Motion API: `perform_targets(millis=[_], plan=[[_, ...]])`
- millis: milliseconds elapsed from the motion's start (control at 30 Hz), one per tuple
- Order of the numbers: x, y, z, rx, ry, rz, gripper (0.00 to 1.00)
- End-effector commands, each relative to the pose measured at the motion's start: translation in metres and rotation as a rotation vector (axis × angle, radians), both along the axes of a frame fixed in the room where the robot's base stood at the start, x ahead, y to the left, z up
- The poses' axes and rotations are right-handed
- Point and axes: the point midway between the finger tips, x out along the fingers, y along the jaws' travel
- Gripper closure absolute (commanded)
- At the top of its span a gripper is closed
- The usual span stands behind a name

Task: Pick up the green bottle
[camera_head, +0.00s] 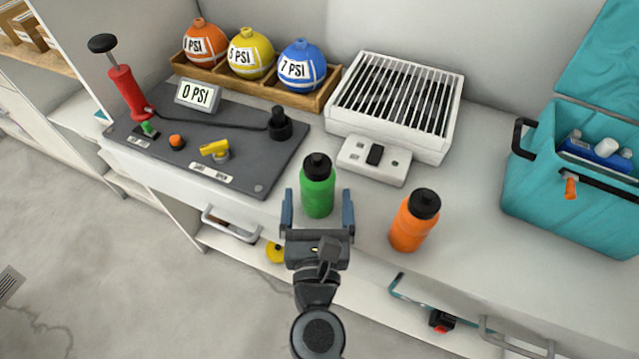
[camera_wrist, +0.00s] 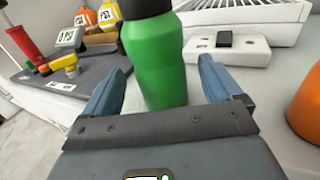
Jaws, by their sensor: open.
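The green bottle (camera_head: 318,190) with a black cap stands upright near the front edge of the white counter. My gripper (camera_head: 318,205) is open, with one blue finger on each side of the bottle in the head view. In the wrist view the green bottle (camera_wrist: 157,62) is large and central, between and just beyond the fingers of my gripper (camera_wrist: 160,85). Gaps show between the bottle and both fingers. The top of its cap is cut off in the wrist view, and its base is hidden behind my gripper.
An orange bottle (camera_head: 408,228) stands close on the right. A white switch box (camera_head: 373,160) and slatted white unit (camera_head: 396,105) are behind. A dark pump board (camera_head: 210,150) lies left, and a teal cooler (camera_head: 575,185) stands far right. Drawer handles (camera_head: 230,226) stick out below.

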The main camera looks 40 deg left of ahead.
Motion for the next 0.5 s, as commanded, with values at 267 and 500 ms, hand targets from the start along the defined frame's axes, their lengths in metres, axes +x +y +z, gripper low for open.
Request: perform_targets(millis=[267,500], plan=[[0.023,0.017,0.0,-0.001,-0.001,0.001,0.08],[0.023,0.017,0.0,-0.002,-0.001,0.001,0.1]])
